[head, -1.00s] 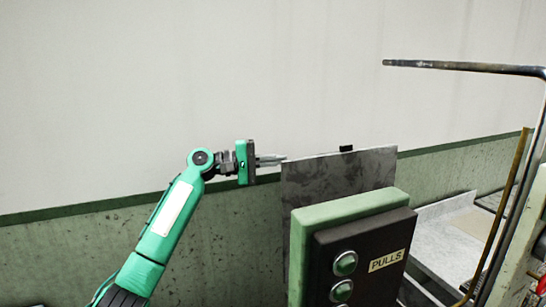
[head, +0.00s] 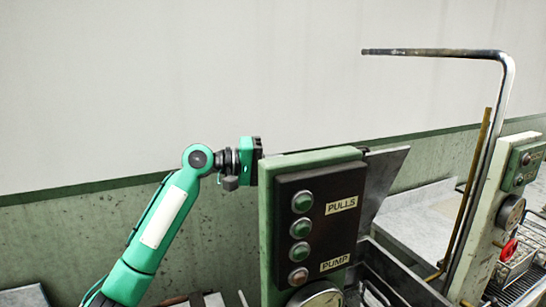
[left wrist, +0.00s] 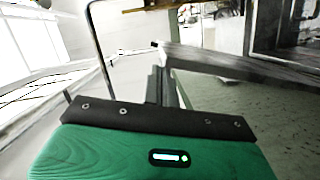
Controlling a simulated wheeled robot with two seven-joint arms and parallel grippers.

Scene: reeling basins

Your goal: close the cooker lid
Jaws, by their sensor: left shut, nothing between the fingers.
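The cooker lid (head: 386,178) is a grey metal sheet standing raised behind the control box in the head view. It leans, with its right edge slanting up to the right; the box hides much of it. My left gripper (head: 250,162) is at the lid's left side, its fingertips hidden behind the box. In the left wrist view the fingers (left wrist: 160,86) are together and empty, beside a long grey edge (left wrist: 235,66) that looks like the lid. I cannot tell whether they touch it. My right gripper is not in view.
The green control box (head: 312,215) with several round buttons stands close to the right of my left gripper. A bent metal pipe (head: 440,53) rises on the right, near a second box (head: 522,165). The wall (head: 150,90) behind is bare.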

